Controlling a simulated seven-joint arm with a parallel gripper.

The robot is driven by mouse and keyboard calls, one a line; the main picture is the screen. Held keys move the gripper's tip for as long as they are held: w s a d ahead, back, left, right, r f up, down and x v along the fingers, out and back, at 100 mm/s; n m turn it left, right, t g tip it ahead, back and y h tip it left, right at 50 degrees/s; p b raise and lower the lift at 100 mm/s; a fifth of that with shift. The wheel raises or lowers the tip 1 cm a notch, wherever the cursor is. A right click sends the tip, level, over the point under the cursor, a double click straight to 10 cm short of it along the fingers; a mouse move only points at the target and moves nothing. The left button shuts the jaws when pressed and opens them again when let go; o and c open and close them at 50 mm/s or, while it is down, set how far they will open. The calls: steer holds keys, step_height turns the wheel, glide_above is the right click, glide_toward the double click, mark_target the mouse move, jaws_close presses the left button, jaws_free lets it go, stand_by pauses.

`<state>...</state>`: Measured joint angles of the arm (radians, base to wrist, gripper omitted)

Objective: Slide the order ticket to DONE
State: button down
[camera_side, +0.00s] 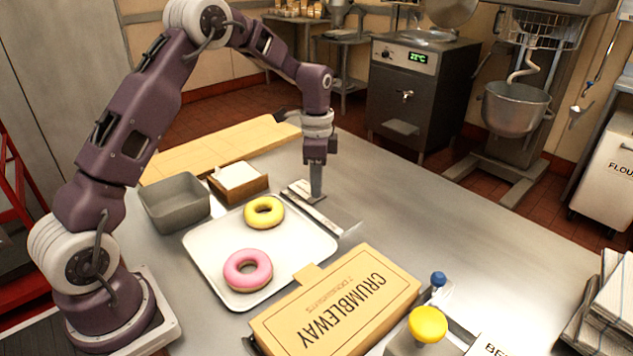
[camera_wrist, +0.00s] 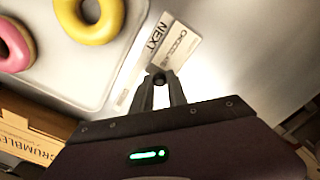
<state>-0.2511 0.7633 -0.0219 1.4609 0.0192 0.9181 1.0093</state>
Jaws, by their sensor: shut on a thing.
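The order ticket (camera_wrist: 181,47) is a pale card with printing on it, at the top of the wrist view. It lies by a strip marked NEXT (camera_wrist: 155,38). My gripper (camera_wrist: 161,83) is shut on a small dark round knob (camera_wrist: 159,78) at the near end of the ticket. In the side view my gripper (camera_side: 316,196) points straight down onto the ticket rail (camera_side: 327,221), a narrow strip beside the tray. The ticket is hard to make out there, and no DONE label is readable in either view.
A white tray (camera_side: 205,262) holds a pink donut (camera_side: 248,270) and a yellow donut (camera_side: 264,204), left of the rail. A CRUMBLEWAY box (camera_side: 335,300) lies in front. A grey bin (camera_side: 173,205) and wooden box (camera_side: 238,187) stand behind. The steel table right of the rail is clear.

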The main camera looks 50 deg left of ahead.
stand_by(0.4)
steer(key=d, duration=1.1)
steer(key=shift+d, duration=0.3)
steer(key=c, duration=1.3)
jaws_free()
step_height(320, 180, up, 7)
steer(key=shift+r, duration=0.1)
